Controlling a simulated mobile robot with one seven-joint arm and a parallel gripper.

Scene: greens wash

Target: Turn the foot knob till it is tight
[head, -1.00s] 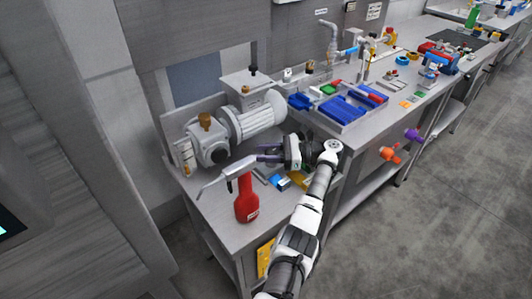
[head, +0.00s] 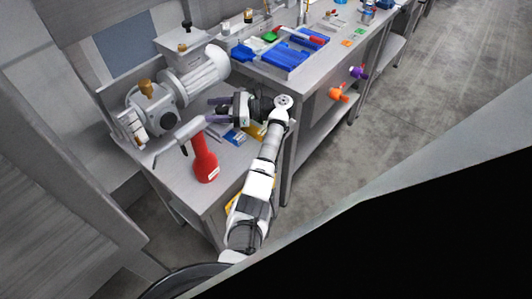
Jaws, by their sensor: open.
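A grey motor-and-pump unit (head: 200,74) with a pale ribbed body lies along the back of the steel bench. A brass-coloured knob (head: 147,89) stands on top of its near end. I cannot pick out a foot knob for sure; the low side of the unit is small and partly hidden by my gripper. My gripper (head: 213,109) is open, its dark purple-grey fingers pointing left toward the low front of the unit. I see nothing between the fingers, and cannot tell whether they touch the unit.
A red oil can (head: 205,160) with a long spout stands in front of the unit, close to my gripper. A blue item (head: 236,136) lies below the gripper.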

